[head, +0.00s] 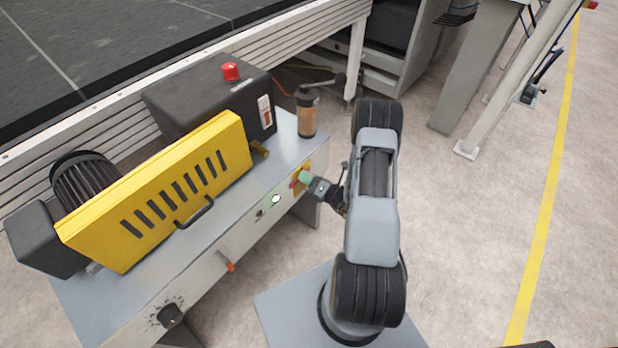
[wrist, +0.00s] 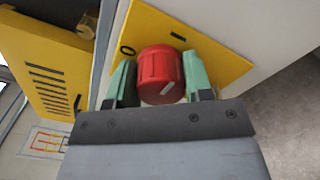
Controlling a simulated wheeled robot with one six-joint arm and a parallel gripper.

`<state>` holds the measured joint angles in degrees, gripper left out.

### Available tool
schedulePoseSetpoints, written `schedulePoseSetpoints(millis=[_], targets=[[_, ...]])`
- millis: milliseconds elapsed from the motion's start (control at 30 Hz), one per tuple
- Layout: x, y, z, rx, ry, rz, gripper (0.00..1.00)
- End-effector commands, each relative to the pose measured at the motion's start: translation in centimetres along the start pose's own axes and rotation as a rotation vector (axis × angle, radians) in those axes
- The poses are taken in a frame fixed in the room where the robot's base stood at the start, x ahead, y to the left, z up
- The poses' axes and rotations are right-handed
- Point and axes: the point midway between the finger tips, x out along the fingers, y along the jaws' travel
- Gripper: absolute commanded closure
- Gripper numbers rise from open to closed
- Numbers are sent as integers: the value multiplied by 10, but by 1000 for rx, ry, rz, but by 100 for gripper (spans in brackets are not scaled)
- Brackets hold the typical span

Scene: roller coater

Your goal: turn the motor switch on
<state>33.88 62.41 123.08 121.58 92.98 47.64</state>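The motor switch is a red round knob (wrist: 161,75) on a yellow plate (wrist: 218,62), with an O mark at its upper left and an I mark above it. A white line on the knob slants up to the right. My gripper (wrist: 160,84) has its green fingers on either side of the knob, and both appear to touch it. In the head view my gripper (head: 303,178) is at the right end of the grey cabinet's front, over the yellow plate (head: 295,186); the knob is mostly hidden there.
The grey cabinet (head: 225,228) carries a yellow slotted guard (head: 160,190), a black box with a red button (head: 231,72) and an orange-black cylinder (head: 307,112). A black dial (head: 170,314) and an orange-tipped lever (head: 228,266) sit on its front.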

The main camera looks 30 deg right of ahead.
Motion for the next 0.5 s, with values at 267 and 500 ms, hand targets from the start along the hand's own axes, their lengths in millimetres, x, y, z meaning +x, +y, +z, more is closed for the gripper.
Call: schedulePoseSetpoints(millis=[267,500], targets=[[0,0,0,-1,2,1,29],[-1,0,-1,0,3,0,29]])
